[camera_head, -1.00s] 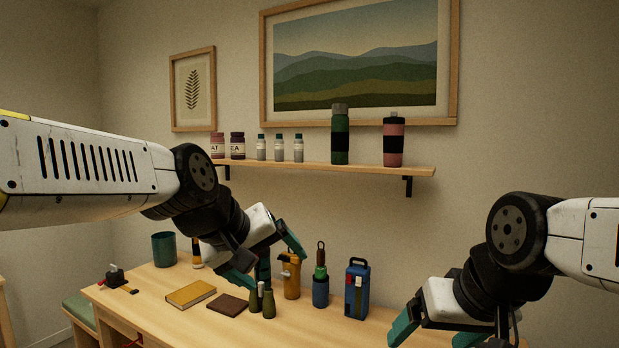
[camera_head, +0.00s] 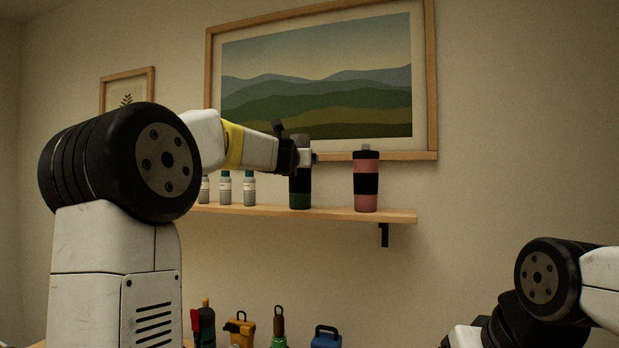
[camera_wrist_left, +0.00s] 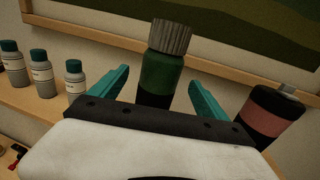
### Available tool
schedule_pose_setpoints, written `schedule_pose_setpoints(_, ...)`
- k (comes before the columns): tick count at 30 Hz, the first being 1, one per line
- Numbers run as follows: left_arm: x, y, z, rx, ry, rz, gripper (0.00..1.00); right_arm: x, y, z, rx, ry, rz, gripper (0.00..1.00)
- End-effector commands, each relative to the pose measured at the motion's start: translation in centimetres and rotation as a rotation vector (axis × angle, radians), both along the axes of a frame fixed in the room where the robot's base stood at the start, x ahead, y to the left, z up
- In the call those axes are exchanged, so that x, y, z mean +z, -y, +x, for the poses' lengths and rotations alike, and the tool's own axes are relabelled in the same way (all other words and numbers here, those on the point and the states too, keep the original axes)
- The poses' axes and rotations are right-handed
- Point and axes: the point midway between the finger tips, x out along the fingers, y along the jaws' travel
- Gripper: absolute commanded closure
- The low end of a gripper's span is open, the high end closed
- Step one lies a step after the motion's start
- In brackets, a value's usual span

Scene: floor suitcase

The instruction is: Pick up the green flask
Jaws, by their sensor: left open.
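The green flask (camera_head: 300,199) stands upright on the wall shelf, with a grey cap and a black band. My left gripper (camera_head: 306,157) is in front of it and hides part of its upper body in the head view. In the left wrist view the green flask (camera_wrist_left: 162,72) shows between the two teal fingers of my left gripper (camera_wrist_left: 155,88). The fingers are open, one on each side, with gaps between them and the flask. The flask's lower part is hidden by the gripper body. My right arm shows at the lower right of the head view, but its fingers are out of frame.
A pink flask (camera_head: 366,182) with a black band stands right of the green one on the shelf (camera_head: 334,213). Several small bottles (camera_head: 224,188) stand to the left. A framed landscape (camera_head: 318,76) hangs behind. A blue box (camera_head: 326,338) and other items are below.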

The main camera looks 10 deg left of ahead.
Motion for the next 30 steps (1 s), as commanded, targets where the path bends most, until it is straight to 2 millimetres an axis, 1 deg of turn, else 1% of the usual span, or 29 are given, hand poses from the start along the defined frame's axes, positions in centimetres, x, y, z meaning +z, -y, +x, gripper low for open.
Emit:
schedule_pose_setpoints(9,0.0,0.1,4.2,-0.002,0.0,0.003,0.14,0.0,0.0,0.0,0.0,0.0,0.0,0.14)
schedule_pose_setpoints(12,0.0,0.1,5.1,-0.002,-0.001,0.003,0.14,0.0,0.0,0.0,0.0,0.0,0.0,0.14)
schedule_pose_setpoints(16,0.1,0.1,5.5,-0.002,0.0,0.005,0.14,0.0,0.0,0.0,0.0,0.0,0.0,0.14)
schedule_pose_setpoints(22,0.1,0.1,5.5,-0.002,0.0,0.006,0.14,0.0,0.0,0.0,0.0,0.0,0.0,0.14)
schedule_pose_setpoints(26,0.1,0.1,5.5,-0.003,0.0,0.006,0.39,0.0,0.0,0.0,0.0,0.0,0.0,0.14)
schedule_pose_setpoints(27,0.1,0.1,5.5,-0.003,0.0,0.006,0.47,0.0,0.0,0.0,0.0,0.0,0.0,0.14)
schedule_pose_setpoints(29,0.1,0.1,5.5,-0.003,0.0,0.006,0.59,0.0,0.0,0.0,0.0,0.0,0.0,0.14)
schedule_pose_setpoints(30,0.1,0.1,5.5,-0.003,0.0,0.006,0.67,0.0,0.0,0.0,0.0,0.0,0.0,0.14)
